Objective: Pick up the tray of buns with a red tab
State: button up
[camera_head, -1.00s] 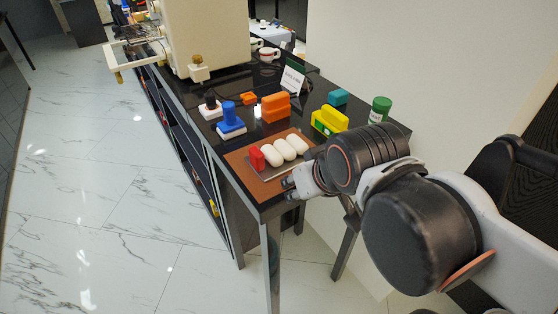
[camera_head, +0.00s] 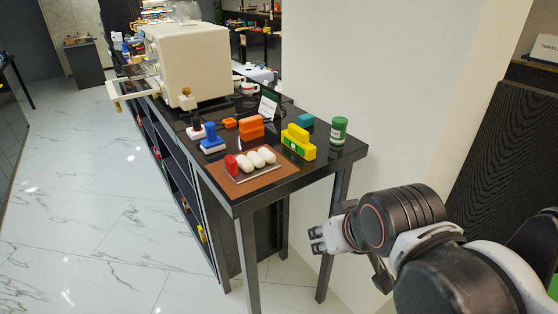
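The tray (camera_head: 254,175) of white buns (camera_head: 257,159) lies on a brown mat at the near end of the black table. Its thin grey edge shows along the front. A red tab (camera_head: 231,165) stands at its left end, beside the row of buns. My gripper (camera_head: 314,240) is off the table, to the right of and lower in the picture than the tray. Its two fingertips look apart, with nothing between them. It does not touch the tray.
The black table (camera_head: 310,176) also bears orange blocks (camera_head: 251,128), a yellow block (camera_head: 298,142), a green canister (camera_head: 338,133), a blue-handled item (camera_head: 211,139) and a small sign (camera_head: 268,107). A cream machine (camera_head: 188,63) stands behind. A table leg (camera_head: 327,250) is close to my gripper. Floor is clear at left.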

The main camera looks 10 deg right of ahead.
aim_at(242, 169)
jog(key=z, duration=2.2)
jog(key=k+j+z, duration=0.25)
jog(key=j+z, duration=0.15)
jog(key=j, duration=0.15)
jog(key=k+j+z, duration=0.3)
jog(key=j+z, duration=0.15)
jog(key=k+j+z, duration=0.4)
jog(key=k+j, duration=0.5)
jog(key=k, duration=0.15)
jog(key=k+j, duration=0.45)
jog(key=k, duration=0.2)
jog(key=k+j, duration=0.5)
jog(key=k, duration=0.2)
